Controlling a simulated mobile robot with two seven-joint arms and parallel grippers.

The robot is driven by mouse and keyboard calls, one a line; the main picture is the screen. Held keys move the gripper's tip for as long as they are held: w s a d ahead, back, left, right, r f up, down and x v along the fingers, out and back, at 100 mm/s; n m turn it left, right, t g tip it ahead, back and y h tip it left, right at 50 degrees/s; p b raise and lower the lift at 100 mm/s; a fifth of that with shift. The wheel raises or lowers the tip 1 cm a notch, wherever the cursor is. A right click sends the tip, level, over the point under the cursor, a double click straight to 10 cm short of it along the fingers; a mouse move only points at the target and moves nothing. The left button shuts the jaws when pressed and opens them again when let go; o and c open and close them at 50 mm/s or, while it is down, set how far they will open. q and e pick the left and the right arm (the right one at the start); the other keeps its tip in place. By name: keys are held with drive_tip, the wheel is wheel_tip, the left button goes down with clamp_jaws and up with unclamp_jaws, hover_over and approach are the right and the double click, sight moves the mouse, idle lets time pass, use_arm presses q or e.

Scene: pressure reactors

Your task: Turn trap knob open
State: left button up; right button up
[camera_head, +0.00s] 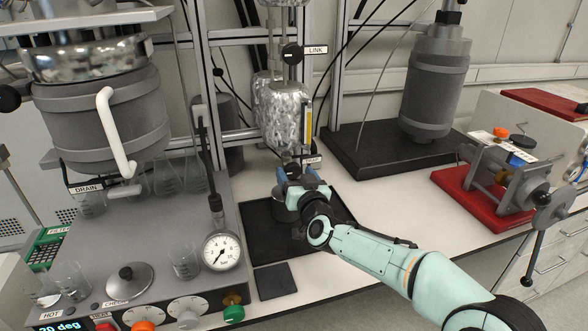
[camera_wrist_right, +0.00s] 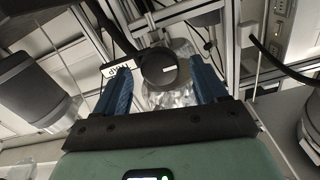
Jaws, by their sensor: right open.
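The trap knob (camera_wrist_right: 160,68) is a round black knob with a white mark on its face. In the right wrist view it lies between the two blue fingers of my right gripper (camera_wrist_right: 161,78), which is open, with gaps on both sides of the knob. A small white label (camera_wrist_right: 118,68) sits beside it. In the head view the right gripper (camera_head: 292,178) is just below the silvery wrapped trap vessel (camera_head: 282,117), and the knob there is mostly hidden. The left gripper is not in view.
Above is a black knob labelled LINK (camera_head: 291,54). A pressure gauge (camera_head: 222,252) and grey reactor (camera_head: 105,115) stand left. A black tray (camera_head: 262,240) lies below my gripper. A dark cylinder (camera_head: 434,90) and red-based fixture (camera_head: 482,202) stand right. White bench between is free.

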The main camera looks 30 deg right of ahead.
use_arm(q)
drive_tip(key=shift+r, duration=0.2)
use_arm(e)
drive_tip(key=shift+x, duration=1.15)
drive_tip(key=c, duration=1)
drive_tip(key=shift+c, duration=0.2)
